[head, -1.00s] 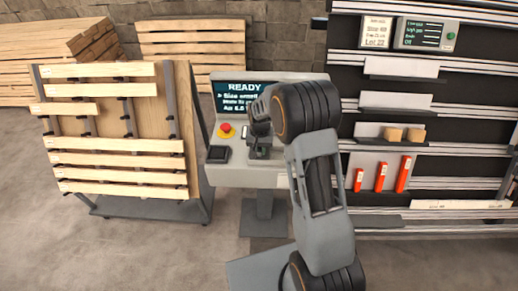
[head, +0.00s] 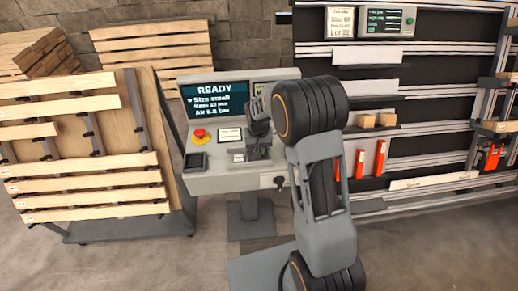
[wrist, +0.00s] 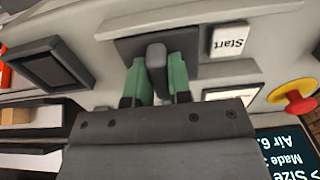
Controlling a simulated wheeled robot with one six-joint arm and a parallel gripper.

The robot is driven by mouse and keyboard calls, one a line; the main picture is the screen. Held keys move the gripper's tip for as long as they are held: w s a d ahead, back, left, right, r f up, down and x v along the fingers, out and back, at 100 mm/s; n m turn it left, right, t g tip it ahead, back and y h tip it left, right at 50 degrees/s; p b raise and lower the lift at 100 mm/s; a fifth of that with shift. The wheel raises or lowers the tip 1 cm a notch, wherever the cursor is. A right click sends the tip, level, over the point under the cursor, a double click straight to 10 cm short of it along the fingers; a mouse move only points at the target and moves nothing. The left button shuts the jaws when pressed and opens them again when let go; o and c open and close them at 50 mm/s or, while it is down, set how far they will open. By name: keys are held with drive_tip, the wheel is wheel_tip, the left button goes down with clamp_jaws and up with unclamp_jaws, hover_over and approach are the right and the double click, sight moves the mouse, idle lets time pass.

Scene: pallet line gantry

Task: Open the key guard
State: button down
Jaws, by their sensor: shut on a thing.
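The wrist view shows my gripper (wrist: 158,82) with its green pads shut on an upright dark grey tab (wrist: 156,57), which I take to be the key guard's. The tab stands at a dark plate (wrist: 130,47) on the pale console face. A white Start label (wrist: 229,40) is beside it. In the head view my gripper (head: 257,153) is at the console (head: 225,183), right of the red button, with my wrist partly covering it. I cannot tell how far the guard is raised, and no key shows beneath it.
A red stop button (head: 199,135) and a READY screen (head: 220,96) are on the console. A rack of wooden slats (head: 80,190) stands close on the left. Shelving (head: 420,150) with orange-red items fills the right. Grey floor is open in front.

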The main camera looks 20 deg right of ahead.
drive_tip(key=c, duration=1)
unclamp_jaws()
drive_tip(key=shift+c, duration=0.2)
wheel_tip(320, 180, up, 14)
drive_tip(key=b, duration=0.1)
drive_tip(key=shift+f, duration=0.1)
drive_tip(key=s+d+r+n+t, duration=0.1)
drive_tip(key=s+t, duration=0.3)
drive_tip(key=s, duration=1.7)
drive_tip(key=shift+r+n, duration=0.5)
drive_tip(key=shift+r, duration=0.35)
